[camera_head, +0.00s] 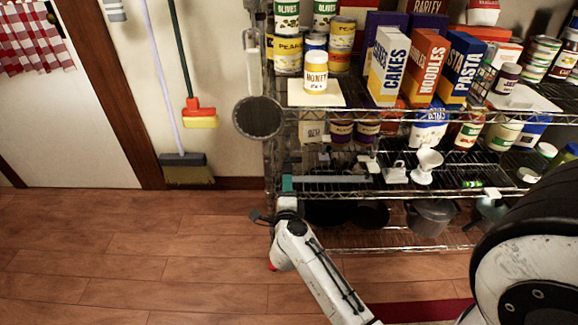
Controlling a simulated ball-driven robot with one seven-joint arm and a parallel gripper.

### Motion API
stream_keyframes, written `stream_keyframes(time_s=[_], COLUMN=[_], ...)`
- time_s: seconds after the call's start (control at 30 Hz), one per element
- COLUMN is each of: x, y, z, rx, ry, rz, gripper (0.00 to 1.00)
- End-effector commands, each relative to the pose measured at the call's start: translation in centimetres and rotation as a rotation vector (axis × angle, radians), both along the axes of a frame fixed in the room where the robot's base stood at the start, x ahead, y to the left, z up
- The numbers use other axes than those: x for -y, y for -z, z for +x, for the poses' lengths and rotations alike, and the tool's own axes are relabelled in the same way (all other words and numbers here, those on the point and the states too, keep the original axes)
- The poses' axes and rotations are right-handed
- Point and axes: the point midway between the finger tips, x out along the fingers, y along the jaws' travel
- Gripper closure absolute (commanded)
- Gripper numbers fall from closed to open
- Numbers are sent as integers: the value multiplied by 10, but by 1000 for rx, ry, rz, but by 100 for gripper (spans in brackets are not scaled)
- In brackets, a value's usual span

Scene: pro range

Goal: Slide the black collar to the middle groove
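The wire shelf rack (420,117) stands at the centre and right. My white arm reaches up from the bottom to the rack's front left corner. My gripper (287,184) is at that corner, near the left post and level with the middle shelf. A teal part shows at its tip, but the fingers are too small to tell open from shut. I cannot make out a black collar or any grooves; they may be hidden by the gripper or too small to see.
The top shelf is crowded with boxes, cans and a honey jar (316,72). White cups (428,165) stand on the middle shelf, and a grey pot (432,217) is below. A round dark strainer (258,118) hangs at the rack's left side. The wooden floor (130,260) at left is clear.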

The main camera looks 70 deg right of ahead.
Motion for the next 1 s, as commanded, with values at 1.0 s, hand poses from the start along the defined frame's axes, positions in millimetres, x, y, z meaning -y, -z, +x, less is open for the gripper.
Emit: stream_keyframes(time_s=[1.0], x=[55], y=[0], z=[22], rx=[-1], ry=[-1], rz=[-1], gripper=[64])
